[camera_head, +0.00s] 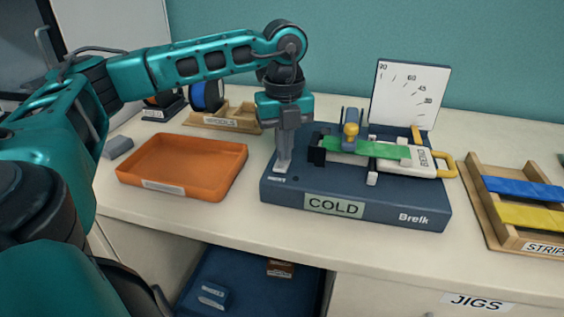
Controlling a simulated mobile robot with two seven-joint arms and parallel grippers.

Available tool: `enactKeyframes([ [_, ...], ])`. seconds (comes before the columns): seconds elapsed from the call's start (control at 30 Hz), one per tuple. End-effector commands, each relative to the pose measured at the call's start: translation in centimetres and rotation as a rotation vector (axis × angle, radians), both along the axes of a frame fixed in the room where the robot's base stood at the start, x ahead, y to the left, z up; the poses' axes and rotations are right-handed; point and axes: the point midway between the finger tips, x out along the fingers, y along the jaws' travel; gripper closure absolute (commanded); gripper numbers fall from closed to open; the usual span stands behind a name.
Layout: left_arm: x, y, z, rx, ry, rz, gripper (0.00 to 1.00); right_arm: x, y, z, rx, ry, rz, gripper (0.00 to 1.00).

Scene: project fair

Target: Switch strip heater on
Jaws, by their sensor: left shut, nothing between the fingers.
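The strip heater (405,216) is a dark blue box on the bench with a "COLD" sign (334,206) on its front. A green strip (368,148) lies across its top, with a white clamp piece and a yellow handle (445,163) at its right. My left gripper (281,168) points straight down, shut and empty, at the front left corner of the heater's top. Its fingertips are over or on a small light plate there, and they hide most of it. I cannot tell whether they touch a switch. My right gripper is not in view.
An orange tray (226,186) stands left of the heater. A wooden spool rack (222,119) is behind it. A white angle board (408,94) stands behind the heater. A wooden rack (484,218) holds blue and yellow strips at right. An open drawer (240,275) is below.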

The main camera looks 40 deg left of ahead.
Motion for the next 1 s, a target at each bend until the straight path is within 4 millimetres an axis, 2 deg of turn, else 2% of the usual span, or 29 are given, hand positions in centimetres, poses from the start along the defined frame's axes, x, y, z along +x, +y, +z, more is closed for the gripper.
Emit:
enactKeyframes([
  [0.1,-0.1,-0.1,-0.2,0.0,0.007,-0.001,1.0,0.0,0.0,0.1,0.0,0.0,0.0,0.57],
  [0.23,-0.1,-0.1,0.4,0.0,0.009,-0.001,1.0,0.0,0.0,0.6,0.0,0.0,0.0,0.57],
  [1.0,-0.1,0.0,6.7,-0.001,0.005,0.0,1.0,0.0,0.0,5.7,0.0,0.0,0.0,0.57],
])
